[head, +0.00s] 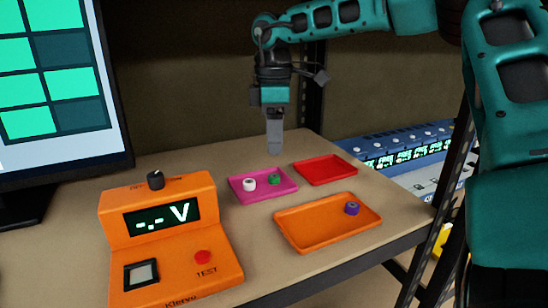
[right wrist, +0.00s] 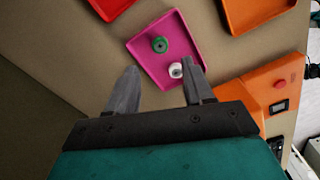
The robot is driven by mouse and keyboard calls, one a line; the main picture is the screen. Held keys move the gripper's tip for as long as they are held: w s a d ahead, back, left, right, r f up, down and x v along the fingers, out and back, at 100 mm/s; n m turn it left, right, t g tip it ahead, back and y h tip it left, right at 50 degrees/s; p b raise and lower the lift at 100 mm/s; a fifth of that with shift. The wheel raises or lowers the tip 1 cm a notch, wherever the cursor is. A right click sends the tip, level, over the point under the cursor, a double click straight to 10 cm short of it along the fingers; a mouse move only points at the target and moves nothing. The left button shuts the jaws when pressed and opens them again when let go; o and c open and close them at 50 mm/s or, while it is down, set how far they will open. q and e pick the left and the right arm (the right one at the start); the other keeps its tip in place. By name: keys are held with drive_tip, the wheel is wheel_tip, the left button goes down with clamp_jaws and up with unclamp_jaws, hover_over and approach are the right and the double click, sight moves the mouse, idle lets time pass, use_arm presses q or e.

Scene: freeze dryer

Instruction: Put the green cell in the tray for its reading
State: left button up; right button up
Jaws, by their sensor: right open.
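The green cell (head: 274,179) stands in the magenta tray (head: 236,196), to the right of a white cell (head: 249,184). In the right wrist view the green cell (right wrist: 159,45) is farther from my fingers than the white cell (right wrist: 176,70). My right gripper (head: 275,152) is open and empty, pointing down above and behind the magenta tray. A red tray (head: 325,170) is empty. An orange tray (head: 300,241) holds a purple cell (head: 351,208). The orange meter (head: 155,220) shows "-.- V". My left gripper is not in view.
A monitor (head: 60,90) with a grid of green and dark blocks stands at the left. The meter has a red TEST button (head: 202,257) and a square socket (head: 141,274). A dark rack post stands at the table's right edge, with blue equipment (head: 405,150) beyond.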

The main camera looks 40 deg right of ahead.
drive_tip(key=shift+r, duration=2.4)
